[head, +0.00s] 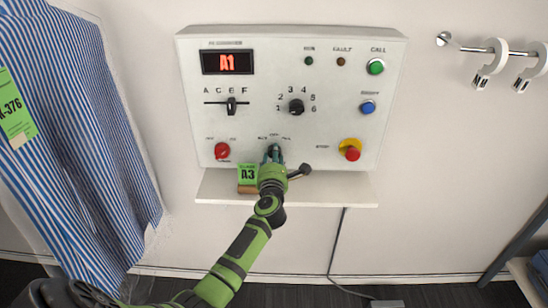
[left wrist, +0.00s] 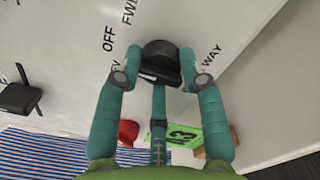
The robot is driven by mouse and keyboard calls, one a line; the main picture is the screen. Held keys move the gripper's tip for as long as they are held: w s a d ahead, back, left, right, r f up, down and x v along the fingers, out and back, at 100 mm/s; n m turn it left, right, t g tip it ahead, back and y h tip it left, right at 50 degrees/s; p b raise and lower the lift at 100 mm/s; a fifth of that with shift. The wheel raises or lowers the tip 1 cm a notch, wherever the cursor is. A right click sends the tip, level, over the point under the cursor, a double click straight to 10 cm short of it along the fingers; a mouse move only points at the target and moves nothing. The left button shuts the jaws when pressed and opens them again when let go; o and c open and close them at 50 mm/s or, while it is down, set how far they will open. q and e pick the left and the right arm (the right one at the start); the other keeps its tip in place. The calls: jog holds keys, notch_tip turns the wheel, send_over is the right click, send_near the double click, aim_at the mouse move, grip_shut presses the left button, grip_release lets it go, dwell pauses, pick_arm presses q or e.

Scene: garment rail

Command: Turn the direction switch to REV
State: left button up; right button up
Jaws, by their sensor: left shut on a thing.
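The direction switch, a black rotary knob, sits low on the white control panel (head: 325,110). I cannot tell where the knob points. In the head view my left gripper (head: 272,156) covers most of the switch. My right gripper is not in view.
A red knob (head: 222,151) is left of the switch, and a red stop button (head: 352,153) right. A selector slider (head: 231,105) and a numbered dial (head: 296,106) are above. A green A3 tag (head: 247,174) stands on the shelf (head: 330,190). Striped garments (head: 75,130) hang left.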

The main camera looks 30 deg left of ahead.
pick_arm(q)
jog(key=shift+n, duration=3.9)
jog(key=o, duration=1.1)
jog(key=shift+o, duration=0.2)
